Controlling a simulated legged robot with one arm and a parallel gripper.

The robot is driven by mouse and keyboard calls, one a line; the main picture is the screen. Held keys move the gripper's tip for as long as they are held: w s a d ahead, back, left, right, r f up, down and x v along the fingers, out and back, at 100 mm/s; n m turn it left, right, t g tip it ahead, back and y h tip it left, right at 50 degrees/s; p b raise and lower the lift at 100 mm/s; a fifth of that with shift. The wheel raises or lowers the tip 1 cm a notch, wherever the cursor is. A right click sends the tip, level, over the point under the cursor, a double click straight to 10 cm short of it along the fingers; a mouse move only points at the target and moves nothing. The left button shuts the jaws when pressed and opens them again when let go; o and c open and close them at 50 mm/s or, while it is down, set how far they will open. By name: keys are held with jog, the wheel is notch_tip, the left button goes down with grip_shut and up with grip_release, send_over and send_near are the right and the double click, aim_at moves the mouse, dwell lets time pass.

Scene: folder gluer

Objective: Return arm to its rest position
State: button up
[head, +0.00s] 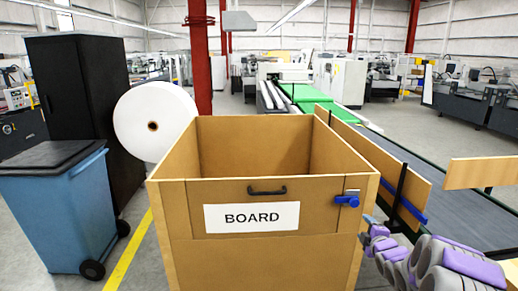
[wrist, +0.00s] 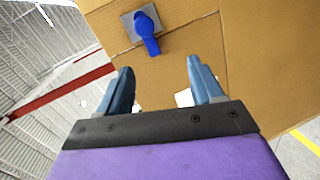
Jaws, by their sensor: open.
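My arm reaches in from the lower right of the head view. My gripper (head: 365,230) is near the front right corner of a large brown box (head: 270,262) labelled BOARD. In the wrist view my gripper (wrist: 160,68) shows two blue fingers spread apart with nothing between them. A blue latch handle (head: 347,201) on a metal plate sits at the upper right of the box front. It also shows in the wrist view (wrist: 146,28), beyond the fingertips and apart from them. The latch handle lies roughly sideways in the head view.
A blue wheeled bin (head: 60,215) and a black cabinet (head: 85,110) stand at left. A white roll (head: 150,105) is behind the box. A conveyor (head: 460,205) with brown side boards runs along the right, close to my arm. A yellow floor line (head: 130,250) passes left of the box.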

jog(key=s+a+r+m+g, duration=0.1)
jog(key=s+a+m+g, duration=0.4)
jog(key=s, duration=1.3)
jog(key=s+a+r+m+g, duration=0.1)
jog(key=s+a+m+g, duration=0.4)
jog(key=s+a, duration=0.6)
jog(key=s+a+r+m+g, duration=0.2)
jog(key=s+a+m+g, duration=0.3)
jog(key=s, duration=2.1)
jog(key=a+g, duration=0.2)
jog(key=a, duration=0.2)
jog(key=shift+m+y, duration=0.3)
jog(key=shift+a, duration=0.1)
